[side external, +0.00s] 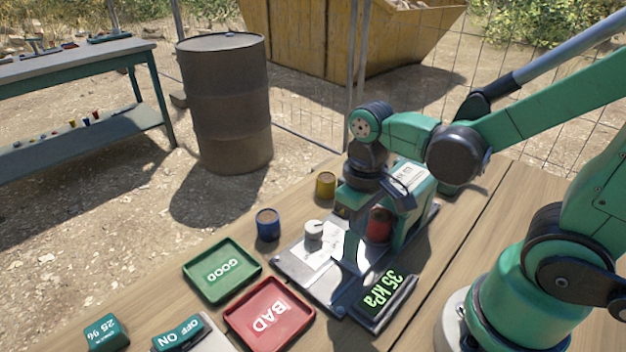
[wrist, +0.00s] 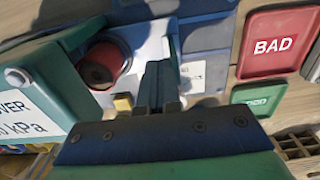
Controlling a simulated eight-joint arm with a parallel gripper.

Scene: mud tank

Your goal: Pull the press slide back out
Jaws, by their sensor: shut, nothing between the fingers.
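The press (side external: 412,205) is a green machine on a pale metal plate. A red cup (side external: 379,225) sits inside it, under the green body; the wrist view shows the cup (wrist: 105,62) with a dark top, left of my fingers. The press slide is not clearly told apart from the pale plate (wrist: 150,38) near the cup; my arm and fingers hide part of this area.
The display (side external: 383,292) reads 35 kPa. A white knob (side external: 313,230), a blue cup (side external: 268,224) and a yellow cup (side external: 325,185) stand nearby. The green GOOD tray (side external: 243,258) and red BAD tray (side external: 286,288) lie beside the plate. A small yellow block (wrist: 122,102) is near my fingers.

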